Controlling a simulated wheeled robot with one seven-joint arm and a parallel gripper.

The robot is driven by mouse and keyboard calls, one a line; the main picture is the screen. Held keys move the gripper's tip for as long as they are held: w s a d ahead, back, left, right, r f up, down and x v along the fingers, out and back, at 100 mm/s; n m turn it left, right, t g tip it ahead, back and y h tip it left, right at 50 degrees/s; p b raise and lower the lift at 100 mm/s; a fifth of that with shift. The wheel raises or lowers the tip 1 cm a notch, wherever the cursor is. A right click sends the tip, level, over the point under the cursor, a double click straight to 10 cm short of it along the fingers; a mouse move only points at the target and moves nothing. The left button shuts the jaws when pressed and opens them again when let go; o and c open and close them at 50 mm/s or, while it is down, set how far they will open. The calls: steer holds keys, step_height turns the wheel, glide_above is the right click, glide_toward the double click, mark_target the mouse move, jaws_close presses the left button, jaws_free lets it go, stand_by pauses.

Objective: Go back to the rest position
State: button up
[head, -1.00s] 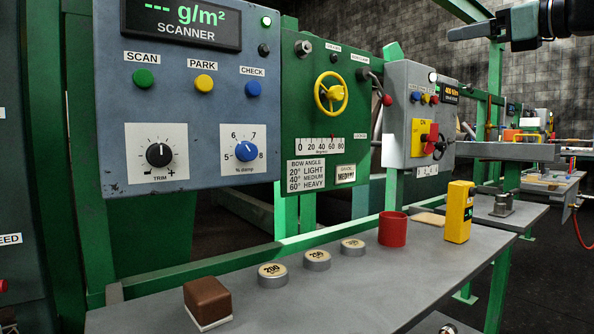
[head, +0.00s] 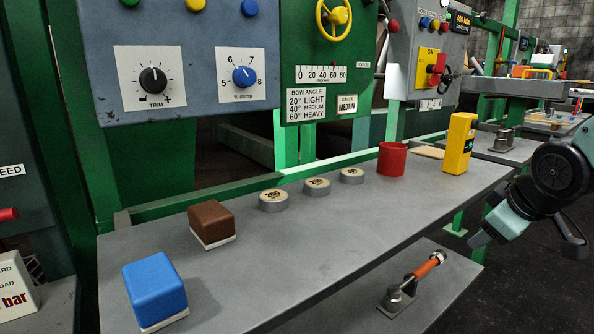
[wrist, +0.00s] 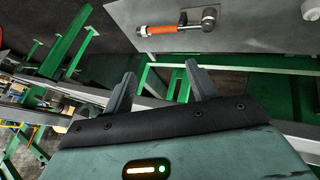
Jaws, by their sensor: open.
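My gripper (wrist: 160,70) shows in the wrist view with its two dark fingers spread apart and nothing between them. In the head view my gripper (head: 481,238) is at the right, low beside the front edge of the grey bench (head: 330,240), and points down and left. It appears clear of the things on the bench. Its fingers are hard to make out there.
On the bench are a blue block (head: 155,291), a brown block (head: 211,221), several round weights (head: 317,187), a red cup (head: 392,159) and a yellow device (head: 459,143). An orange-handled tool (head: 425,270) lies on a lower shelf; it also shows in the wrist view (wrist: 175,28).

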steer(key=s+a+f+m+g, duration=0.2)
steer(key=s+f+m+g, duration=0.3)
steer(key=s+f, duration=0.4)
steer(key=s+a+f+n+g+y+b, duration=0.1)
steer(key=s+a+f+n+b, duration=0.25)
steer(key=s+a, duration=0.5)
steer(key=s+a+f+n+g+b, duration=0.1)
steer(key=s+a+f+n+b, duration=0.15)
steer(key=s+a+b, duration=0.55)
step_height(320, 180, up, 39)
steer(key=w+a+p, duration=0.1)
steer(key=a+p, duration=0.1)
steer(key=p, duration=3.9)
steer(key=shift+a+p, duration=0.25)
steer(key=shift+p, duration=0.15)
